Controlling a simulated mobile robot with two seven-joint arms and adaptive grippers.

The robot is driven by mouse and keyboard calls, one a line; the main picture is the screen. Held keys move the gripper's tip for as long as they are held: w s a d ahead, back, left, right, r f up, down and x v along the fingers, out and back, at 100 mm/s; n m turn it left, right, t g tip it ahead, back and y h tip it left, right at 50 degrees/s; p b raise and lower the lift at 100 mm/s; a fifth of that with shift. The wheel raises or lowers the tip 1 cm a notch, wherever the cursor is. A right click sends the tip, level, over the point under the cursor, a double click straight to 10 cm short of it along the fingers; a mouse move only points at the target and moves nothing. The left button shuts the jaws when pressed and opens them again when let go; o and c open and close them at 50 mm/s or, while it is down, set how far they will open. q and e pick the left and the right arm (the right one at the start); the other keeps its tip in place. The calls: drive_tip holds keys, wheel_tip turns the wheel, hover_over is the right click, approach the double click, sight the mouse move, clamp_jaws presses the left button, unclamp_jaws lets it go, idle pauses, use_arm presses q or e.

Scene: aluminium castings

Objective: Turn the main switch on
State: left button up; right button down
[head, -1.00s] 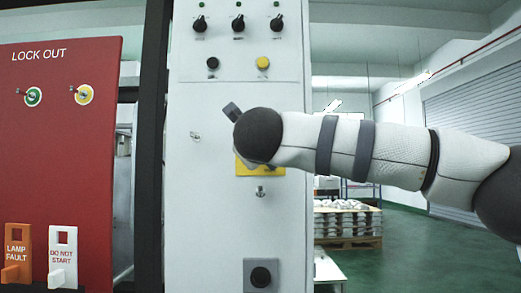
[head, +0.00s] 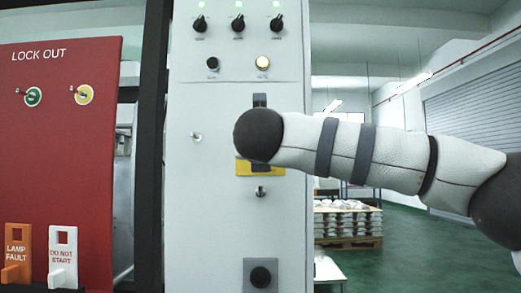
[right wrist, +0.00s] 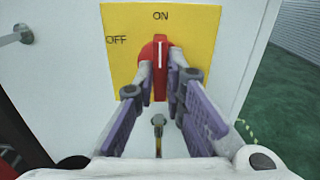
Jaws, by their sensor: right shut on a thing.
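The main switch is a red rotary handle (right wrist: 160,64) on a yellow plate (right wrist: 124,22) in the right wrist view. The plate is marked OFF at the left and ON at the top. The handle stands upright, its white line pointing at ON. My right gripper (right wrist: 160,88) is shut on the handle, one finger on each side. In the head view my wrist hides the switch; the lower edge of the yellow plate (head: 262,170) shows below it. My left gripper is not in view.
A red lockout board (head: 60,150) stands at the left. Open floor (head: 430,240) lies at the right.

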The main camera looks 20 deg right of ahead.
idle(0.3)
drive_tip(key=c, duration=1.7)
unclamp_jaws()
drive_tip(key=shift+o, duration=0.2)
drive_tip(key=v, duration=1.2)
